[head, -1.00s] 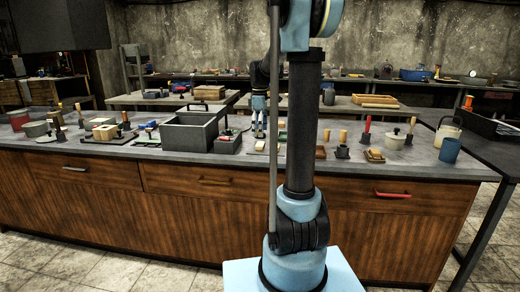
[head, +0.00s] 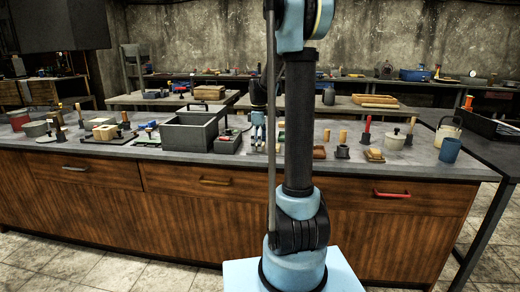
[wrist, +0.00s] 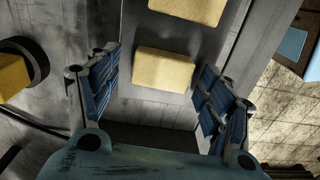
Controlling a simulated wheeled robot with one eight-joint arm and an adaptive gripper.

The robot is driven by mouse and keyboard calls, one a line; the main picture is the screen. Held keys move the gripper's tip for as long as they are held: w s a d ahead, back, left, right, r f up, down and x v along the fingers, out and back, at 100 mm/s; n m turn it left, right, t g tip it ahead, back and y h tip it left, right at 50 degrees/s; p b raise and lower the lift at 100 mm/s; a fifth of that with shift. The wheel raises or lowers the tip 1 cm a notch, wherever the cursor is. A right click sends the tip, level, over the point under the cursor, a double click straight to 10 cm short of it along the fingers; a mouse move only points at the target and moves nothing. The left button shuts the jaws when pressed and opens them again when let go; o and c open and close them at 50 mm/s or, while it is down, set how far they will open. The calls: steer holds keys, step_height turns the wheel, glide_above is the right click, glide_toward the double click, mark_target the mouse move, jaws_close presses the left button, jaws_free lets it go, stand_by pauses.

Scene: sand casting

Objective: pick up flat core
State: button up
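Two pale yellow flat blocks, which look like cores, lie on a grey surface in the wrist view. The nearer flat block (wrist: 163,70) lies between the fingers of my gripper (wrist: 160,78), with a visible gap on each side. The farther block (wrist: 187,9) is beyond the fingers and cut by the picture's top edge. I cannot tell from looks alone which one is the flat core. My gripper is open and empty, pointing down over the bench in the head view (head: 257,146), where the blocks beneath it are too small and partly hidden to make out.
A grey open box (head: 188,134) stands left of my gripper on the bench (head: 400,172). A black round holder (wrist: 34,58) is left in the wrist view.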

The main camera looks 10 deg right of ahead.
steer(key=c, duration=1.1)
steer(key=shift+r, duration=0.15)
